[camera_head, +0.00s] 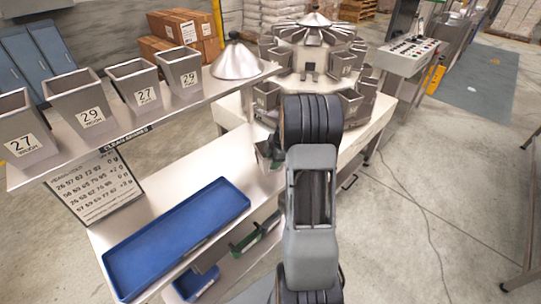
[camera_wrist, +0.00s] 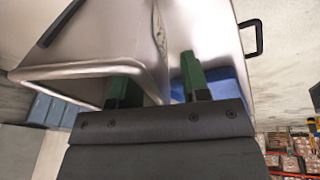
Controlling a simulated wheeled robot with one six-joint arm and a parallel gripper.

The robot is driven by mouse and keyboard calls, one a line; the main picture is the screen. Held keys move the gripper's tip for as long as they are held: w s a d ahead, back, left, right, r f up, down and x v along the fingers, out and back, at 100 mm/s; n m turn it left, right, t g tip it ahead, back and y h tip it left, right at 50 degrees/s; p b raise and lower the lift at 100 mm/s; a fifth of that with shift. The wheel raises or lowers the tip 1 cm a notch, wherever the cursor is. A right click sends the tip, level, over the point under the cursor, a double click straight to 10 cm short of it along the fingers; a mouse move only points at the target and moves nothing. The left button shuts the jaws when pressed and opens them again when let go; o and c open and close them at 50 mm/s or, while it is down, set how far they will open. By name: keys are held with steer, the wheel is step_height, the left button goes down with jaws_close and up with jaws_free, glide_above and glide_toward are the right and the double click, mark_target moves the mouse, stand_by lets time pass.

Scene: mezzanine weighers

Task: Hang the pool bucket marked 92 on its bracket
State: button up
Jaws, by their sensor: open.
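Beside my gripper in the head view is a grey metal bucket (camera_head: 264,158), mostly hidden by my arm; no number on it is readable. In the wrist view a metal bucket (camera_wrist: 90,45) fills the upper left, its rim close to my fingers, with a partly seen label on one side. My gripper (camera_wrist: 157,85) is open, its two green fingers apart; the bucket's wall appears to lie between them, contact unclear. The weigher (camera_head: 310,60) at the back carries several metal buckets around it. I cannot tell which bracket is free, and 92 is not legible anywhere.
An upper shelf (camera_head: 150,118) holds buckets marked 27 (camera_head: 22,130), 29 (camera_head: 80,100), 27 (camera_head: 138,85) and 29 (camera_head: 182,70). A blue tray (camera_head: 178,238) lies on the bench below, near a printed board (camera_head: 95,188).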

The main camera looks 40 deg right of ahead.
steer(key=shift+f, duration=0.3)
steer(key=shift+f+b, duration=0.1)
steer(key=shift+b, duration=0.2)
stand_by(0.3)
jaws_close()
stand_by(0.4)
